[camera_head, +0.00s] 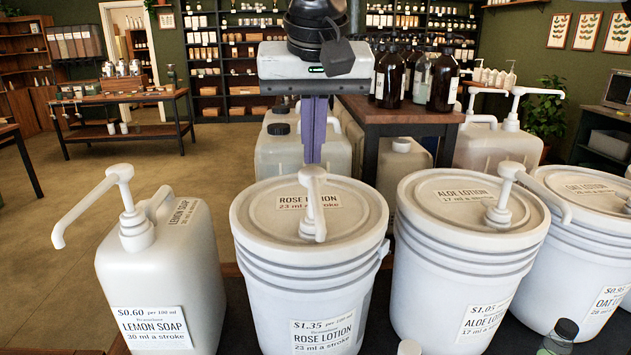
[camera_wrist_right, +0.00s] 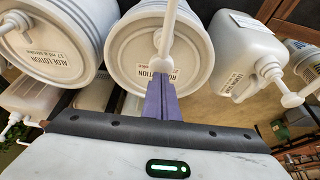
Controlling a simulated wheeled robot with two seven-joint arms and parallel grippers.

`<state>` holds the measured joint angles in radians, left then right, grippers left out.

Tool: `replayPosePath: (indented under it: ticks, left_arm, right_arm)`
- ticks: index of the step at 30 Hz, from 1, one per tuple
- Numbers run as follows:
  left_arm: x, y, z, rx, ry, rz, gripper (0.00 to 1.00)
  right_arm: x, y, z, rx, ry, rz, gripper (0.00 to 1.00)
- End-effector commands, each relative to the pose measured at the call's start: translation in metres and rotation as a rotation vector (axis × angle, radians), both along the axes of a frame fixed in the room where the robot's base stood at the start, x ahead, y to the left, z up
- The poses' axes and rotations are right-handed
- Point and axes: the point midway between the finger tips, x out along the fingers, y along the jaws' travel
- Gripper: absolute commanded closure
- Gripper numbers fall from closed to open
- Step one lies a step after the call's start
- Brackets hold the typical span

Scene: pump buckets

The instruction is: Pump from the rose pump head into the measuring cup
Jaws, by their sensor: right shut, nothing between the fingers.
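The rose lotion bucket (camera_head: 308,268) is a white tub with a lid, labelled "ROSE LOTION, 23 ml a stroke". Its white pump head (camera_head: 313,186) stands up from the lid, with the spout toward the front. My right gripper (camera_head: 313,158) points down with its purple fingers shut and empty, right at the top of the pump head, which partly covers the tips. In the right wrist view the fingers (camera_wrist_right: 160,82) line up with the rose pump (camera_wrist_right: 168,38); I cannot tell whether they touch. I see no measuring cup. My left gripper is not in view.
A lemon soap jug (camera_head: 160,270) with a pump stands left. The aloe lotion bucket (camera_head: 465,262) and oat bucket (camera_head: 595,240) stand right, close together. A dark-capped bottle (camera_head: 560,338) is at the front right. Brown bottles (camera_head: 390,78) stand on a wooden table behind.

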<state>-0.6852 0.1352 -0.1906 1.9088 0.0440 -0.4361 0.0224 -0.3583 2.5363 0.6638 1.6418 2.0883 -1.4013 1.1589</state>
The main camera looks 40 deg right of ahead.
Motion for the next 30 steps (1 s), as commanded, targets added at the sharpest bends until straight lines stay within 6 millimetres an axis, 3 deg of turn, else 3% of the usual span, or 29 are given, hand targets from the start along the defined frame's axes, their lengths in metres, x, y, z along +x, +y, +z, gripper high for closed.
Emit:
replayPosePath:
  ticks: [16, 30]
  left_arm:
    - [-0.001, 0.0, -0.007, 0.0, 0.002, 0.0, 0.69]
    - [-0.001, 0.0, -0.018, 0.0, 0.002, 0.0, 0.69]
  right_arm:
    - [0.0, 0.0, -0.013, -0.001, 0.0, 0.0, 1.0]
    - [-0.001, 0.0, -0.041, 0.001, 0.004, -0.001, 1.0]
